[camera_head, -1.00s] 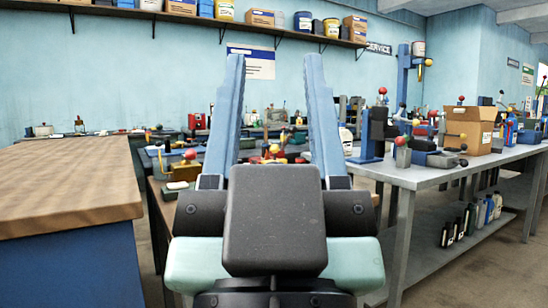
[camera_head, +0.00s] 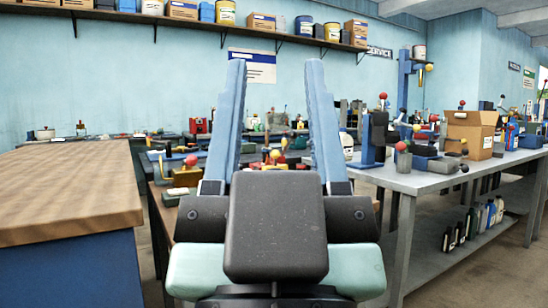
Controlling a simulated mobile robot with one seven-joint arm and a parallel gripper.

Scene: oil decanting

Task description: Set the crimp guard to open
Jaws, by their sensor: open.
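My gripper (camera_head: 277,68) is open and empty, its two long blue fingers pointing up and away in the middle of the camera_head view. Several benches behind it carry small machines with red and yellow knobs. I cannot tell which of them, if any, bears the crimp guard. One yellow device with a red-knobbed lever (camera_head: 187,172) stands left of the fingers. Another device with red and yellow knobs (camera_head: 275,158) shows between the fingers, partly hidden by my gripper. The fingers touch nothing that I can see.
A wood-topped bench (camera_head: 70,190) stands close on the left. A grey metal table (camera_head: 425,180) on the right carries a blue press (camera_head: 372,140) and an open cardboard box (camera_head: 472,133). Bottles stand on its lower shelf. A wall shelf (camera_head: 190,18) holds cans and boxes.

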